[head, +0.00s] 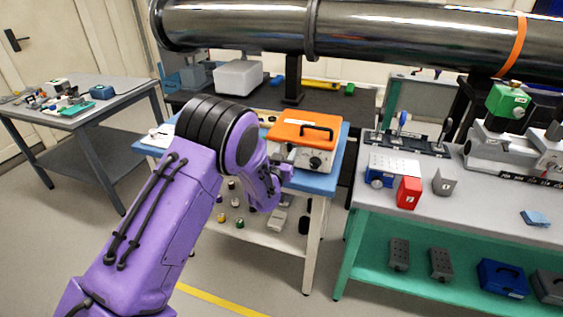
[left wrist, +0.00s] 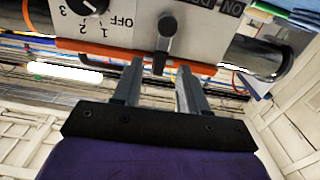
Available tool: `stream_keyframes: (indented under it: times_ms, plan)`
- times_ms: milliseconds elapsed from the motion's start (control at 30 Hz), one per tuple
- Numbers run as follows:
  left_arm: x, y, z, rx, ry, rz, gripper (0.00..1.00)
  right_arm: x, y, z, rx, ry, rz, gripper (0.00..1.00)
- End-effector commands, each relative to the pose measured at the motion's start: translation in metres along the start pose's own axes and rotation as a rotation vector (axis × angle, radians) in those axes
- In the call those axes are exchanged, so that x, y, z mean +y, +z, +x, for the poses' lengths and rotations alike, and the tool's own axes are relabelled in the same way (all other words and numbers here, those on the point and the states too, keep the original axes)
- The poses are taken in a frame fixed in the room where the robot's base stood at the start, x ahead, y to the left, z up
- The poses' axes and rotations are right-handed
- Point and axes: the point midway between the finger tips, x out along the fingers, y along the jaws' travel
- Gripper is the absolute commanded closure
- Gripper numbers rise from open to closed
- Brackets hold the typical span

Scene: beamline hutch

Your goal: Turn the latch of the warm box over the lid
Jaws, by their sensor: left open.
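The warm box (head: 285,150) is a pale box with an orange lid (head: 297,131) and black handle, on a blue-topped cart. My left gripper (head: 286,172) is at its front, partly hidden by my purple wrist. In the left wrist view the box front (left wrist: 130,30) appears upside down, with the orange lid edge (left wrist: 100,50) below it. The dark latch (left wrist: 167,30) runs from its round pivot to the lid edge. My left gripper's open fingers (left wrist: 160,72) stand either side of its free end; I cannot tell whether they touch it. My right gripper is out of view.
A dial (left wrist: 88,3) marked OFF, 1, 2, 3 sits beside the latch. A large steel pipe (head: 420,30) crosses above and behind the cart. A grey-topped bench (head: 480,205) with a red block (head: 409,192) stands at right.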

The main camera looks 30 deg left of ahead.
Motion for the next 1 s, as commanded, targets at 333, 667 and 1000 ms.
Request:
stream_keyframes:
  times_ms: [333,667,1000]
  plan:
    - [0.000,0.003,-0.076,-0.002,0.000,0.002,0.57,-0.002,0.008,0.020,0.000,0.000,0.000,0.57]
    - [-0.001,0.001,-0.087,-0.001,-0.001,0.000,0.57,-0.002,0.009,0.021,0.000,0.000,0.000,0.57]
    - [-0.001,0.004,-0.087,-0.014,-0.003,-0.020,0.57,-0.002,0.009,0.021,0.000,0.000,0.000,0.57]
